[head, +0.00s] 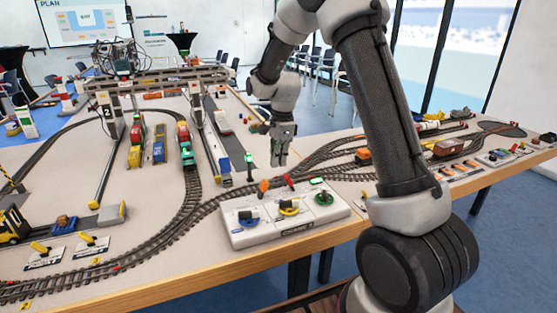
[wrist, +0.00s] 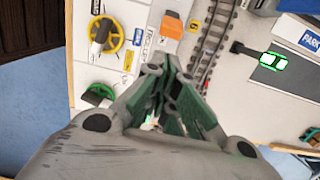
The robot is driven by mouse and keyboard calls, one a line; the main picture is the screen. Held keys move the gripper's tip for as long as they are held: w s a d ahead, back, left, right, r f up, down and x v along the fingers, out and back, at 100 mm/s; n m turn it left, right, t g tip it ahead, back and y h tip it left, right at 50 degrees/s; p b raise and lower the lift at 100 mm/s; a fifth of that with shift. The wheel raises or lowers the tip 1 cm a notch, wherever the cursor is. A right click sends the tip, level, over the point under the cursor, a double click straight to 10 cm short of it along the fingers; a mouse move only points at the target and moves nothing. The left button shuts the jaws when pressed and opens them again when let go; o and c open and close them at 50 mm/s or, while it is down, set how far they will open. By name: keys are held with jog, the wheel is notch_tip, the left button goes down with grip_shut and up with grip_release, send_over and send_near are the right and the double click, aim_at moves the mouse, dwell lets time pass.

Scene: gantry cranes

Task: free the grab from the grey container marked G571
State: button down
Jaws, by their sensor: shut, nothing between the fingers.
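A gantry crane (head: 172,77) with a long beam spans the tracks at the back left; a "2" sign (head: 107,112) hangs on its near leg. I cannot make out the grab or a grey container marked G571 in either view. A white control box (head: 290,230) stands at the table's front edge, with a blue knob (head: 248,217), a yellow wheel (head: 289,208) and a green wheel (head: 323,198). My gripper (head: 281,160) is shut and empty, pointing down above the table behind the box. In the wrist view, my gripper (wrist: 172,75) lies beside the yellow wheel (wrist: 106,42) and green wheel (wrist: 98,94).
Model trains (head: 136,142) stand under the crane. A green-lit signal post (head: 249,166) stands just left of my gripper. Curved tracks (head: 180,215) run behind the control box. More wagons (head: 450,147) stand on the right. Two small lever plates (head: 92,243) lie at front left.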

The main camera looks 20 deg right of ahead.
aim_at(262, 190)
jog(key=f, duration=0.7)
jog(key=shift+a, duration=0.3)
jog(key=shift+a+r, duration=0.1)
jog(key=shift+r, duration=0.05)
jog(key=shift+a+r+h, duration=0.1)
jog(key=shift+r+h, duration=0.05)
jog(key=shift+h, duration=0.25)
